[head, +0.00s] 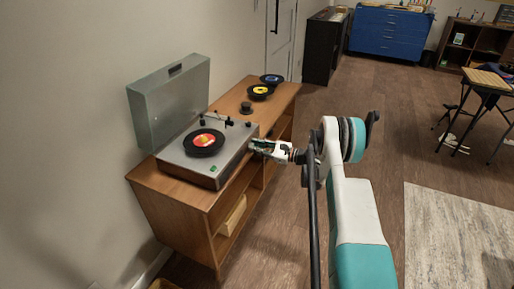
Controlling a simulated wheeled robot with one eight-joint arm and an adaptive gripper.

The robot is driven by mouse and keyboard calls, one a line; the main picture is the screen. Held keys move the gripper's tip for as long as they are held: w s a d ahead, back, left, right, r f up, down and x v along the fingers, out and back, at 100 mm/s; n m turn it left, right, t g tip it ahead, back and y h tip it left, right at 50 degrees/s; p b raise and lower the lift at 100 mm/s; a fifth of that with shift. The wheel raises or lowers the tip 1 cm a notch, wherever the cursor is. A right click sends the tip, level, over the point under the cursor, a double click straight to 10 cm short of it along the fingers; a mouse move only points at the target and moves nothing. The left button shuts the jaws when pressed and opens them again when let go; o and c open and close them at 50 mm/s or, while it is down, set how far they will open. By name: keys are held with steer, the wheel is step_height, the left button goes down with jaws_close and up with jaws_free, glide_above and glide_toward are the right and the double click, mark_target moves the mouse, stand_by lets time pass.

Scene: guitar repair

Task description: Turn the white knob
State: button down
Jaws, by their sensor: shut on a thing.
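The record player (219,174) is a grey-topped box with a brown front and sits on the wooden cabinet (172,190). My gripper (255,147) reaches in from the right, its tips against the player's front side near the far corner. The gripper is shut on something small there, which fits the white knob. The fingers hide the knob, so I cannot see its shape or how far it is turned.
The player's grey lid (165,102) stands open at the back. A black record with a red and yellow label (204,140) lies on the platter. A small dark knob-like piece (246,107) and two more records (260,90) lie beyond it. Open floor (400,140) extends to the right.

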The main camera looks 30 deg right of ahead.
steer(key=shift+m, duration=0.8)
steer(key=shift+f, duration=0.1)
steer(key=c, duration=1.4)
jaws_free()
steer(key=v, duration=1.2)
